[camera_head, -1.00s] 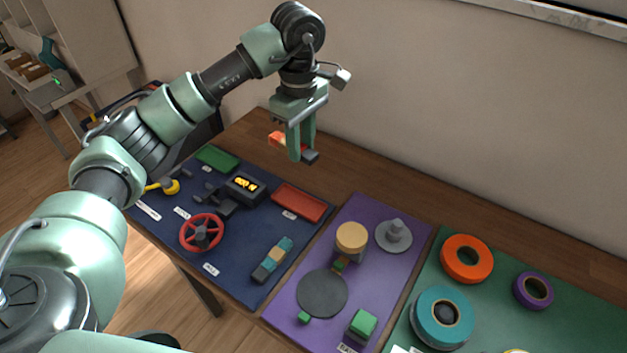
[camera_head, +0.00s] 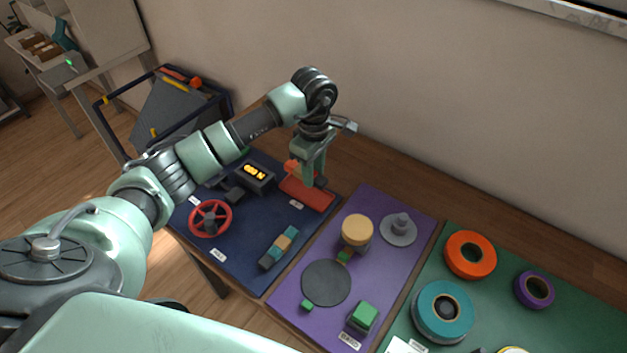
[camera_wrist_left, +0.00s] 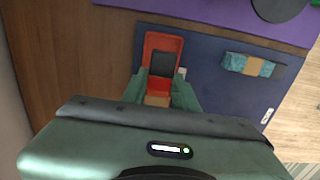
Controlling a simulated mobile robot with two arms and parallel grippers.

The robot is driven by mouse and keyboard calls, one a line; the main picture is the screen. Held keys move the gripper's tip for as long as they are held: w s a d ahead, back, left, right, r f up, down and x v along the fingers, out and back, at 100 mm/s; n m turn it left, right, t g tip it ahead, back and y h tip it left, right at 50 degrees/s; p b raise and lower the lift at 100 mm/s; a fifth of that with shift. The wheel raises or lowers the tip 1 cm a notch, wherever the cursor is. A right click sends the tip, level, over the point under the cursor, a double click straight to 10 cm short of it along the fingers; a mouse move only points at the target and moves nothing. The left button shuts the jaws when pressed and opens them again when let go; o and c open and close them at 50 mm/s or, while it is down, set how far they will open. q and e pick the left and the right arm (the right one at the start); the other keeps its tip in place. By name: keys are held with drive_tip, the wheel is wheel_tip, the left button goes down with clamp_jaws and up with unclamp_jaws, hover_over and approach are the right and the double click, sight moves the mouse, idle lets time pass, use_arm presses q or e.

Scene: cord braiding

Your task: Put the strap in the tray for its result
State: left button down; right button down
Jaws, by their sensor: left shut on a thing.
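My left gripper (camera_head: 311,181) is shut on a strap (camera_head: 293,167) with an orange end and a dark end. The gripper is low over the red tray (camera_head: 313,199) on the dark blue mat. In the left wrist view the strap's dark end (camera_wrist_left: 166,66) shows beyond the fingers and overlaps the red tray (camera_wrist_left: 162,41). I cannot tell whether the strap touches the tray. The green tray is almost wholly hidden behind my left arm. My right gripper is not in view.
A dark device with a lit yellow display (camera_head: 256,173), a red handwheel (camera_head: 210,217) and a teal and tan strap (camera_head: 279,247) are on the blue mat. A purple mat (camera_head: 380,277) with a yellow-topped post (camera_head: 357,230) lies to the right.

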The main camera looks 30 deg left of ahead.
use_arm(q)
wheel_tip(320, 180, down, 4)
drive_tip(key=shift+f+p, duration=0.1)
drive_tip(key=shift+p, duration=0.3)
drive_tip(key=shift+f+b, duration=0.6)
drive_tip(key=shift+b, duration=0.05)
drive_tip(key=c, duration=1.1)
unclamp_jaws()
